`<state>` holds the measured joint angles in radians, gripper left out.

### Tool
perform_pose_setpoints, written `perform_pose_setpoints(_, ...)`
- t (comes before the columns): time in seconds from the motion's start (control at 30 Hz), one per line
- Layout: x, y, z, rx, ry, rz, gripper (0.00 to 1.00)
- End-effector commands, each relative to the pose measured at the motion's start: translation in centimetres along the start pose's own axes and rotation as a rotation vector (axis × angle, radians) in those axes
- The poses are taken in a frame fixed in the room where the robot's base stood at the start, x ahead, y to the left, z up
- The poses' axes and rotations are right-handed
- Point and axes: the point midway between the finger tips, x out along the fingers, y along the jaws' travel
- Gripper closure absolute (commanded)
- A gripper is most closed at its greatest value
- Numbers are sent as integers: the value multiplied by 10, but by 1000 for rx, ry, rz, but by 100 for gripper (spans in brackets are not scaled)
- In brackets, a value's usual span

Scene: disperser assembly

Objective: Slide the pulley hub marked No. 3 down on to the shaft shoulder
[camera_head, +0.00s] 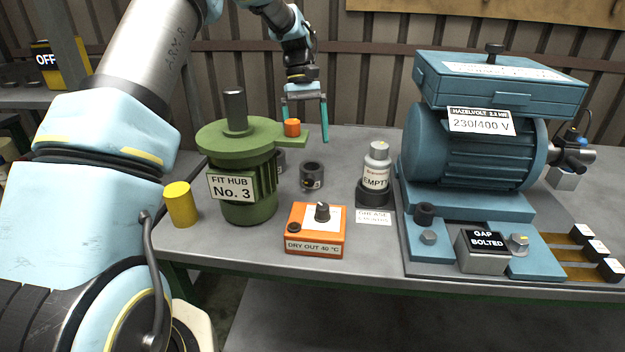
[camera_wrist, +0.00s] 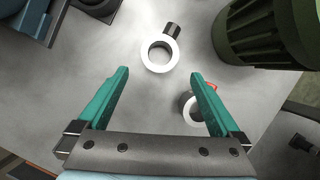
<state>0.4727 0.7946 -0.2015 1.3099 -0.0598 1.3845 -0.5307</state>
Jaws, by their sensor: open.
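A green housing (camera_head: 250,200) labelled "FIT HUB No. 3" stands upright on the bench, with a bare grey shaft (camera_head: 234,110) rising from its top; its side fills the upper right of the wrist view (camera_wrist: 262,35). Right of it stands a dark grey ring-shaped hub (camera_head: 312,176), bright-topped in the wrist view (camera_wrist: 146,53). A second hub (camera_head: 280,162) is partly hidden behind the housing, and by a finger in the wrist view (camera_wrist: 186,110). I cannot read a number on either. My gripper (camera_head: 305,125) is open and empty, pointing down above the bench behind the hubs.
An orange "DRY OUT" box (camera_head: 315,240), a yellow cylinder (camera_head: 181,204) and a bottle marked "EMPTY" (camera_head: 377,165) stand around the hubs. The blue motor (camera_head: 475,150) fills the right side. Bench behind the hubs looks clear.

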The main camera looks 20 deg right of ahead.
Motion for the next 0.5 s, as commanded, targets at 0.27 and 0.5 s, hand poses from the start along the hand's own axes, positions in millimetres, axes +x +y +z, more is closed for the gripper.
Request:
perform_pose_setpoints(0.27, 37, 0, 2, 0, -2, -2, 0)
perform_pose_setpoints(0.5, 56, 0, 6, -1, -4, -2, 0)
